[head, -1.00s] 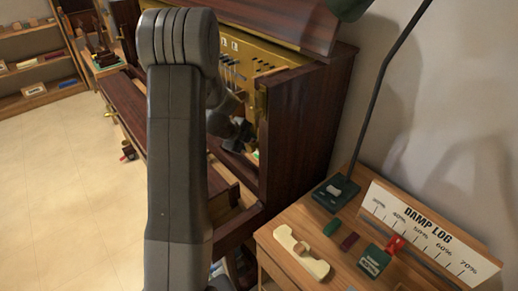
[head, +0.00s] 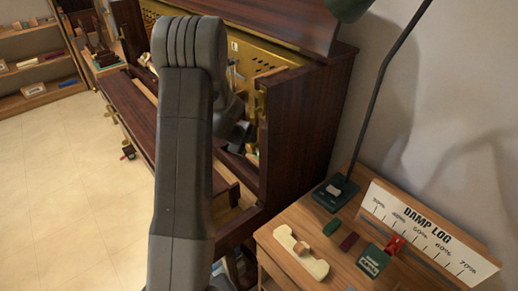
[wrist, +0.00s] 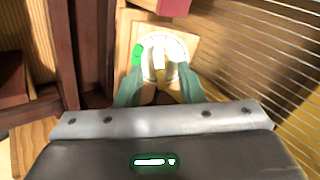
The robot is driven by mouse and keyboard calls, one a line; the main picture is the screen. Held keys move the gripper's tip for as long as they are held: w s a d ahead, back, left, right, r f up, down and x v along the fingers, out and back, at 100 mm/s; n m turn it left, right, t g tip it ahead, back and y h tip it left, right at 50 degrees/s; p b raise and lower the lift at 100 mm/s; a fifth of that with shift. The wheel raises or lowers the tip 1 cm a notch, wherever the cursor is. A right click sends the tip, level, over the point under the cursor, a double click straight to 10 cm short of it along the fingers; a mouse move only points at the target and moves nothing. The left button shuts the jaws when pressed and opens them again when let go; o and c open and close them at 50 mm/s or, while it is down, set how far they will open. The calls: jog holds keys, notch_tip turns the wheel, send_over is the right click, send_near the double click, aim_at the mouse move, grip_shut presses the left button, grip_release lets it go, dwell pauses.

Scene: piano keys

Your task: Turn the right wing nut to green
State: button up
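In the wrist view a wing nut (wrist: 158,74) with pale wings stands on a round white dial (wrist: 176,46). The dial has a green mark (wrist: 137,54) on its upper left edge. The dial sits on a light wooden block. My gripper (wrist: 159,76) has its two green fingers apart, one on each side of the wing nut. I see a gap between the fingers and the nut, but contact lower down is hidden. In the head view my gripper (head: 240,135) is inside the open piano (head: 295,130), with the dial hidden behind my arm.
Piano strings (wrist: 262,62) run along the right of the wrist view, and a dark wooden post (wrist: 62,50) stands at left. A red block (wrist: 175,6) is above the dial. In the head view a side table (head: 290,215) holds a lamp base (head: 336,194) and a DAMP LOG sign (head: 425,232).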

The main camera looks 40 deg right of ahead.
jog(key=shift+x, duration=1.1)
jog(key=shift+a+r+p, duration=0.4)
jog(key=shift+r+p, duration=0.1)
jog(key=shift+p, duration=0.3)
jog(key=c, duration=0.7)
